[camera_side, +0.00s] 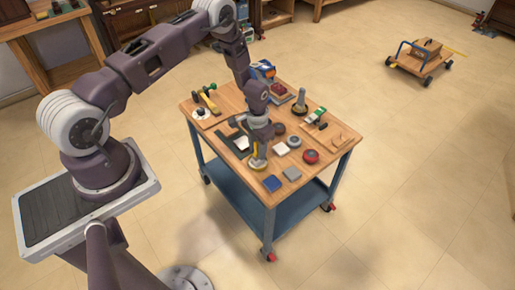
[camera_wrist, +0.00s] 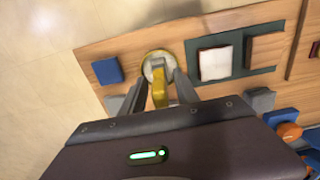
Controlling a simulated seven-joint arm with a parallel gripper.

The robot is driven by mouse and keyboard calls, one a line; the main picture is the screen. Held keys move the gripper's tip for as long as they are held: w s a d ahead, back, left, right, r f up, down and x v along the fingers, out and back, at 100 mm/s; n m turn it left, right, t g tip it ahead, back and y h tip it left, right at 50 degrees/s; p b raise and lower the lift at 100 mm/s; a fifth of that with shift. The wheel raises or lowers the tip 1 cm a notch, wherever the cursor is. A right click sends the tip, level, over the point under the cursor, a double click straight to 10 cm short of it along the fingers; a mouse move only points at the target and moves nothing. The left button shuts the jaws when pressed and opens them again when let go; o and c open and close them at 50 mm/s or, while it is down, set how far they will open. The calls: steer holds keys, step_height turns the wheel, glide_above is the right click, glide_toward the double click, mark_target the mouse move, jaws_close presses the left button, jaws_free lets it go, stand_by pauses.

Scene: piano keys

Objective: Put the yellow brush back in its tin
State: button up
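The yellow brush (camera_wrist: 160,92) stands roughly upright between the two fingers of my gripper (camera_wrist: 163,80) in the wrist view. A round tin (camera_wrist: 158,56) with a yellowish rim and a pale inside lies directly beyond the brush. In the side view my gripper (camera_side: 258,150) points down over the tin (camera_side: 257,164) near the table's front left edge, with yellow showing beside the fingers. The fingers sit close on both sides of the brush; whether they press on it I cannot tell. The brush's lower end is at the tin, but its depth inside is hidden.
The wooden table top (camera_side: 330,150) holds a blue block (camera_side: 272,183), a grey block (camera_side: 292,174), a white square (camera_side: 281,149) on a dark mat, and a red round thing (camera_side: 311,156). Tools lie at the far left. Open floor surrounds the table.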

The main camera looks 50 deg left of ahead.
steer(key=shift+r, duration=0.15)
step_height(320, 180, up, 12)
steer(key=shift+r, duration=0.1)
steer(key=s+d+r+t, duration=0.1)
steer(key=s+d+r, duration=0.1)
steer(key=r, duration=0.6)
steer(key=s+d+r+t, duration=0.1)
steer(key=s+d+r, duration=0.15)
steer(key=r, duration=0.65)
steer(key=s+d+r+t, duration=0.1)
steer(key=s+r, duration=0.2)
steer(key=r, duration=0.5)
steer(key=s+d+r+t, duration=0.1)
steer(key=s+r, duration=0.3)
steer(key=s, duration=0.5)
steer(key=s+d+r+t, duration=0.1)
steer(key=s+d+r, duration=0.2)
steer(key=s, duration=0.7)
steer(key=shift+s+d+r+t, duration=0.15)
steer(key=shift+d+r+t, duration=0.2)
steer(key=shift+d, duration=0.25)
